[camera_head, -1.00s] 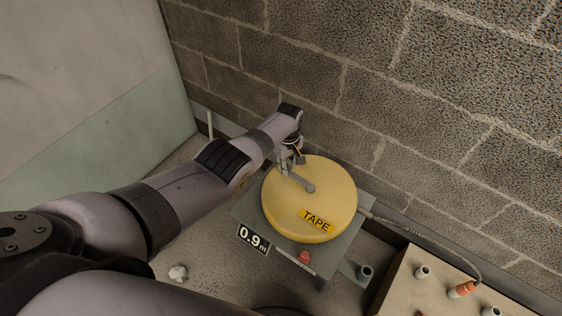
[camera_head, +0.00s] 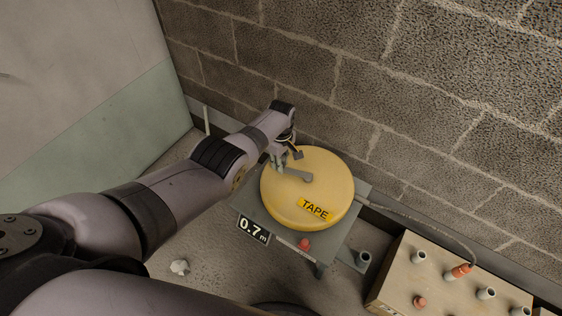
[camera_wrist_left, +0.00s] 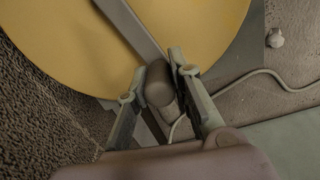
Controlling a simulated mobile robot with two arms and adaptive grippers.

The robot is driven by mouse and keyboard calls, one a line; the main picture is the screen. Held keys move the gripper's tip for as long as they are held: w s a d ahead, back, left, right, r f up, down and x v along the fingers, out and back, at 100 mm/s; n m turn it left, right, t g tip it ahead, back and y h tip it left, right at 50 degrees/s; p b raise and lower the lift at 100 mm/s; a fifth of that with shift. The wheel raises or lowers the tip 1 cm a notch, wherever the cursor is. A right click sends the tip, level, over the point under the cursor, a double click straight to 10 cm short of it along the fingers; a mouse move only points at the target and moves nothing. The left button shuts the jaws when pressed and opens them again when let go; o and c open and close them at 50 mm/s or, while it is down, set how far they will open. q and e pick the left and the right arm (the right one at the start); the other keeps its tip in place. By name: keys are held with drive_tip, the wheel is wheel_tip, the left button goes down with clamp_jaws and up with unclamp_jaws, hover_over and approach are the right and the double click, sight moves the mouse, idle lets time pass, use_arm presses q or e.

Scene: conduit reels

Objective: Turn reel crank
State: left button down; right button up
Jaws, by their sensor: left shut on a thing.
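The yellow tape reel (camera_head: 328,183) lies flat on a grey stand (camera_head: 262,215) beside the block wall. It has a label reading TAPE. A grey crank arm (camera_head: 296,175) runs across its top from near the centre toward the far-left rim. My left gripper (camera_head: 281,163) is shut on the crank's handle at that rim. In the left wrist view the rounded grey handle (camera_wrist_left: 158,84) sits between the two fingers of the gripper (camera_wrist_left: 157,75), and the crank arm (camera_wrist_left: 130,22) crosses the yellow disc. A sign on the stand's front reads 0.7 m (camera_head: 252,229). My right gripper is not in view.
A red button (camera_head: 304,244) sits on the stand's front edge. A wooden box (camera_head: 395,277) with several grey conduit stubs and an orange-tipped cable (camera_head: 458,271) stands at lower right. The wall (camera_head: 300,60) is close behind the reel. A pale crumpled scrap (camera_head: 180,267) lies on the floor.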

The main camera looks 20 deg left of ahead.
use_arm(q)
drive_tip(key=shift+s, duration=0.1)
drive_tip(key=c, duration=1.4)
unclamp_jaws()
drive_tip(key=shift+r, duration=0.2)
drive_tip(key=shift+r, duration=0.25)
wheel_tip(320, 180, up, 11)
drive_tip(key=shift+r, duration=0.1)
